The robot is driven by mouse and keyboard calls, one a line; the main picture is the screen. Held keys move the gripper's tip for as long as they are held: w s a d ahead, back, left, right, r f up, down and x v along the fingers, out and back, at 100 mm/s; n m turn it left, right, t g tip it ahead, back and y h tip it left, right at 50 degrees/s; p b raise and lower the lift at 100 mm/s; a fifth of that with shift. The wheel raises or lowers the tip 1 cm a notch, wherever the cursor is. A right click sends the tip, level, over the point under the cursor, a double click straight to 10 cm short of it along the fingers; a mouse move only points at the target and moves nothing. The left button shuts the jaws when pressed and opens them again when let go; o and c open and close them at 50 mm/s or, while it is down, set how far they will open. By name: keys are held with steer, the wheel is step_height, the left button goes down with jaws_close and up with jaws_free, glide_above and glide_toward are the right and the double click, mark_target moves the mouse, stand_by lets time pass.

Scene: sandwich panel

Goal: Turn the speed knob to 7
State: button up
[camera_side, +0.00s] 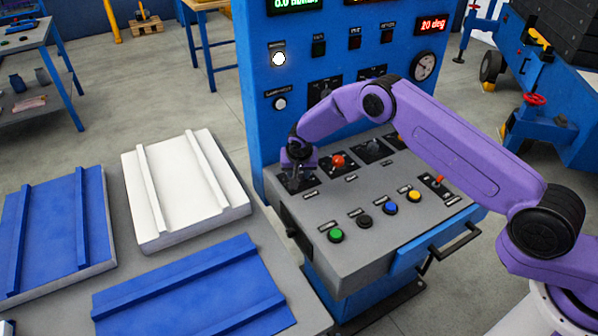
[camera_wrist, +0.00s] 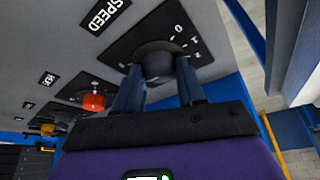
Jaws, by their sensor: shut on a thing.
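The speed knob (camera_wrist: 158,58) is dark and round, on a black square plate with a white number scale. The digits 0, 1 and 2 can be made out; the rest is hidden or too small. The white-on-black SPEED label (camera_wrist: 104,14) lies beside the plate. My gripper (camera_wrist: 160,80) has one finger on each side of the knob and is shut on it. The knob's pointer cannot be made out. In the side view my gripper (camera_side: 298,174) reaches down to the far left of the console top and hides most of the knob.
A red knob (camera_side: 338,160) sits right beside it, with a dark knob (camera_side: 372,147) further right. Green (camera_side: 335,235), black, blue and yellow buttons line the console front. The blue upright panel (camera_side: 262,110) rises close behind. Blue and white panels lie on the left table.

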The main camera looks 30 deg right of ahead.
steer(key=shift+m, duration=0.3)
steer(key=o, duration=1)
steer(key=v, duration=1.7)
steer(key=shift+a+r, duration=0.2)
